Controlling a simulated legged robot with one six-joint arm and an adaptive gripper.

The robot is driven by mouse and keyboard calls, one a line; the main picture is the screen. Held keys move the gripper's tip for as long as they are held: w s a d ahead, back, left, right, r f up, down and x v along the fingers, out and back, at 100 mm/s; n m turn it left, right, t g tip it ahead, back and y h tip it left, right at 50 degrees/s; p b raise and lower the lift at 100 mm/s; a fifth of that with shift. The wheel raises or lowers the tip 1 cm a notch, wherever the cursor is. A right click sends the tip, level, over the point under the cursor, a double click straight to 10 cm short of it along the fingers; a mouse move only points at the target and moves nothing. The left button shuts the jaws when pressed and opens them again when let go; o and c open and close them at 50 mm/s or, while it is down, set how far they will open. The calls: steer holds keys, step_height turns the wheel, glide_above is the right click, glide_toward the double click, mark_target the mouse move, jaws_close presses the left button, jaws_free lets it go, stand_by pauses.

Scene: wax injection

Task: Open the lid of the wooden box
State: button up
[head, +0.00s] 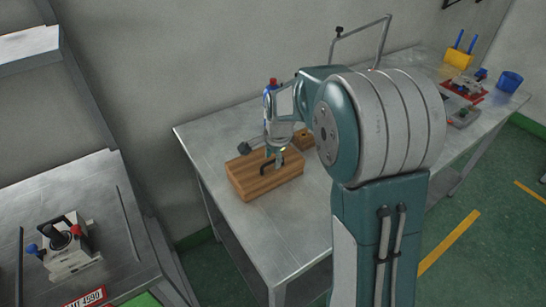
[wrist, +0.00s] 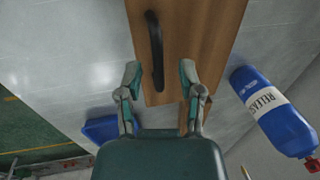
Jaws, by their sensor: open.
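The wooden box (head: 262,181) stands on the metal table, brown with wood grain. Its lid looks shut, with a dark curved handle (head: 264,168) on top. In the wrist view the box (wrist: 205,40) runs from the top edge to the middle, and its black handle (wrist: 155,50) lies lengthwise on the lid. My gripper (wrist: 161,82) is open and empty, its two fingers apart just below the handle's near end in that view. In the head view my gripper (head: 276,157) is over the box close to the handle; I cannot tell whether it touches.
A blue object (wrist: 110,130) shows at lower left. The metal table (head: 225,130) has a wire frame and a blue cup (head: 509,82) farther right. Bare tabletop lies in front of the box.

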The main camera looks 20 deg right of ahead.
steer(key=shift+d, duration=0.15)
steer(key=shift+c, duration=0.3)
jaws_close()
steer(key=shift+r, duration=0.1)
